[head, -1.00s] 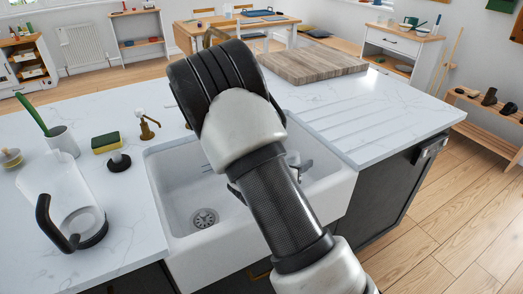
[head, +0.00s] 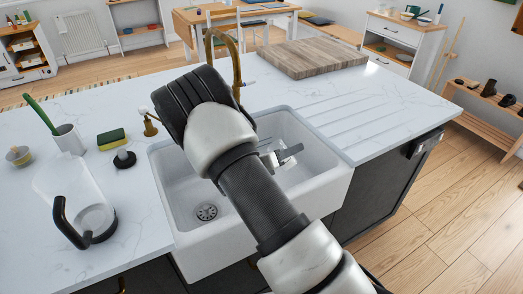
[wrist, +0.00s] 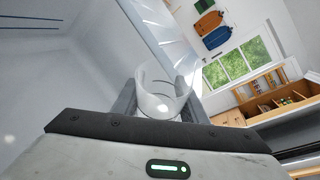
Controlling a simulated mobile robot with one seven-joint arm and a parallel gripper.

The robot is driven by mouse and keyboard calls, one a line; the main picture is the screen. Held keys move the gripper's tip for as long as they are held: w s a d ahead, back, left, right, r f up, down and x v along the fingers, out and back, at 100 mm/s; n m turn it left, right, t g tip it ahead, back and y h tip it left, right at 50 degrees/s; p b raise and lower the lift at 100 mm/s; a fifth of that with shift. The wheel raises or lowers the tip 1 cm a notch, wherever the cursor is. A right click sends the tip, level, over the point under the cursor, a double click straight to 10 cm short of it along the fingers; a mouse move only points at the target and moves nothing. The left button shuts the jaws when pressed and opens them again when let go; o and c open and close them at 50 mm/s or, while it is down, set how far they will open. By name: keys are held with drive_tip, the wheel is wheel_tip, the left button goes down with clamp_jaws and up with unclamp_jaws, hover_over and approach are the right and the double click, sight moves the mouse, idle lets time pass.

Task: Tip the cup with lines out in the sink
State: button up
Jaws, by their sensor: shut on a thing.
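My gripper (head: 284,156) is over the right part of the white sink (head: 215,246), mostly hidden behind my arm in the head view. In the wrist view my gripper (wrist: 161,103) is shut on a pale, see-through cup (wrist: 160,97), with a finger on each side. The cup is small in view and I cannot make out lines on it. The wrist view is rolled, with the window slanted, so the gripper is turned over to one side. The sink's white inside (wrist: 60,85) fills the left of the wrist view. I cannot tell whether anything is in the cup.
A brass tap (head: 236,60) stands behind the sink. To the left are a clear jug (head: 88,200), a sponge (head: 112,139), a round black-based item (head: 124,160) and a holder with a green-handled brush (head: 68,140). A wooden board (head: 304,57) lies behind the grooved drainer.

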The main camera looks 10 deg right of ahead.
drive_tip(key=shift+r+n+h, duration=0.6)
drive_tip(key=shift+r+n, duration=0.05)
drive_tip(key=shift+n, duration=0.35)
idle(0.4)
drive_tip(key=shift+r+n+t+h+p, duration=0.35)
drive_tip(key=shift+r+n+h, duration=0.45)
drive_tip(key=shift+n, duration=0.6)
idle(0.8)
drive_tip(key=shift+w+a+r+n+p, duration=0.45)
drive_tip(key=shift+a+r+n, duration=0.15)
drive_tip(key=shift+n, duration=0.3)
idle(0.5)
drive_tip(key=shift+w+a+r+n+t+h+p, duration=0.2)
drive_tip(key=shift+r+n+t+h+p, duration=0.2)
drive_tip(key=shift+n, duration=0.6)
idle(0.7)
drive_tip(key=d+f+m+b, duration=0.1)
drive_tip(key=s+f+m+g+y+b, duration=0.1)
drive_tip(key=m, duration=0.1)
drive_tip(key=shift+s+d+m, duration=0.15)
drive_tip(key=shift+d+m, duration=0.15)
drive_tip(key=shift+d, duration=0.05)
drive_tip(key=shift+f+m, duration=0.1)
drive_tip(key=shift+m, duration=0.4)
drive_tip(key=shift+f+y, duration=0.15)
drive_tip(key=shift+y, duration=0.15)
